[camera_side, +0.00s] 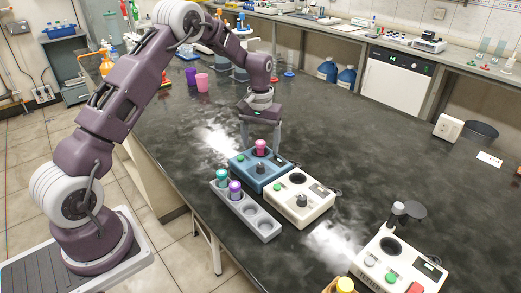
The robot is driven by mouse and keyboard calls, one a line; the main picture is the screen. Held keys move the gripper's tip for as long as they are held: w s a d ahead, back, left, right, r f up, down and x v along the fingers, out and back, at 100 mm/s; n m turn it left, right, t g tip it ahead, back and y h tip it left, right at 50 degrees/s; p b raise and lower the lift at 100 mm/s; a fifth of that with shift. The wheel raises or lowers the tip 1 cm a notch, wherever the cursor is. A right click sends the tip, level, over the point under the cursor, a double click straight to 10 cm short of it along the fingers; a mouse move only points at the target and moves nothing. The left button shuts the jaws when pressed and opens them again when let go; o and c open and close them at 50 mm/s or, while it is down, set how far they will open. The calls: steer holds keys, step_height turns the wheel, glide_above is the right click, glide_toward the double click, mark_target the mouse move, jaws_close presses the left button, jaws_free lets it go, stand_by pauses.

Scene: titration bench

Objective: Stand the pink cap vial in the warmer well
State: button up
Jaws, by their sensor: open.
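The pink cap vial (260,146) stands upright at the far side of the blue device (258,170), seemingly in its round well; the well's rim is too small to make out clearly. My gripper (261,148) points straight down over it, open, with one finger on each side of the vial. Whether a finger touches the vial cannot be told. The blue device has a green button and a dark knob on its near top.
A grey rack (247,214) holds a teal cap vial (222,177) and a purple cap vial (235,188), with empty holes nearer. A white device (300,201) adjoins the blue one. Another device (395,262) stands front right. Cups (202,82) stand behind.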

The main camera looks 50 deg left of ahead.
mark_target(261, 142)
steer(key=c, duration=1.7)
steer(key=shift+r, duration=3)
jaws_close()
steer(key=shift+d+f+m, duration=0.45)
steer(key=shift+d+m, duration=0.05)
steer(key=shift+d, duration=2.1)
steer(key=shift+d+f+m, duration=0.45)
steer(key=shift+d+m, duration=0.05)
steer(key=shift+d, duration=2.1)
steer(key=shift+d+f+m, duration=0.45)
steer(key=shift+d+m, duration=0.05)
steer(key=shift+d, duration=2.1)
